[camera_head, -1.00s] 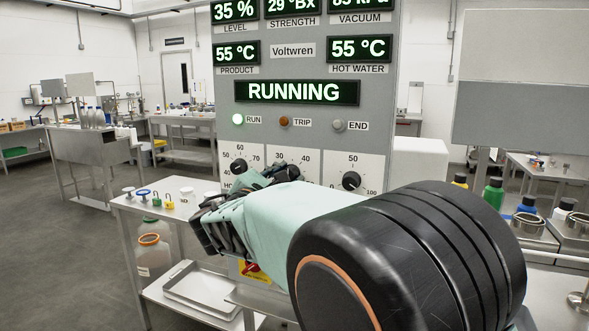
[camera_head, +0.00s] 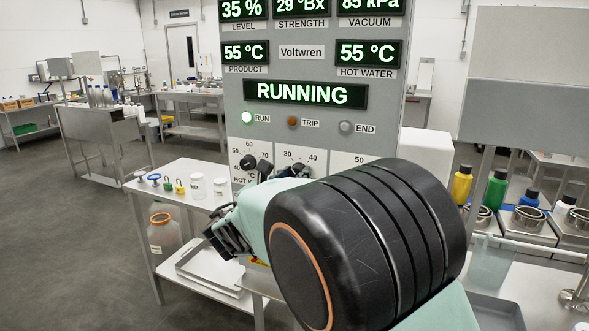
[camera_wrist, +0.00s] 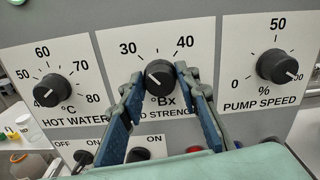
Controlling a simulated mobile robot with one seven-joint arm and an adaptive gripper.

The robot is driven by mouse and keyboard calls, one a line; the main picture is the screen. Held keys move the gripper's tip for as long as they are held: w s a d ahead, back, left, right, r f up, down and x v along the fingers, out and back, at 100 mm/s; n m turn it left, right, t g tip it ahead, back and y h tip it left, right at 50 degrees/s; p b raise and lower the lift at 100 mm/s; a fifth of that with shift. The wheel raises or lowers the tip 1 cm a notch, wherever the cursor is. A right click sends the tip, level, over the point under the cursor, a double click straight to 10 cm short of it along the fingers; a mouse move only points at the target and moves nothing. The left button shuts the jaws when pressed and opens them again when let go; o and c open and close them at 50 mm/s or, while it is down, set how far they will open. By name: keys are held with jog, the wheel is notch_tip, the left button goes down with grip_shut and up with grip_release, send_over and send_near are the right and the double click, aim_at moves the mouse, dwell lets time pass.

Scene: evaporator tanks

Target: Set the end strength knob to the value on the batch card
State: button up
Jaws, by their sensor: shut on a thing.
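The end strength knob (camera_wrist: 160,73) is black and round, in the middle of the grey control panel in the wrist view. Its °Bx dial (camera_wrist: 150,44) shows 30 at upper left and 40 at upper right. The knob's white mark appears to point to the lower left, though its exact value is hard to read. My gripper (camera_wrist: 160,80) has one blue-padded finger on each side of the knob and is shut on it. In the head view my wrist and arm hide the lower part of this dial. No batch card is recognisable.
The hot water knob (camera_wrist: 48,90) is left of my gripper and the pump speed knob (camera_wrist: 277,65) right. Below are switches, including a black one (camera_wrist: 138,155) between my fingers. The head view shows a RUNNING display (camera_head: 306,93) and a side table (camera_head: 180,171).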

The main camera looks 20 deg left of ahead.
dwell(0.4)
jog(key=o, duration=1.2)
jog(key=shift+c, duration=0.2)
jog(key=s+a, duration=0.1)
jog(key=s, duration=1.1)
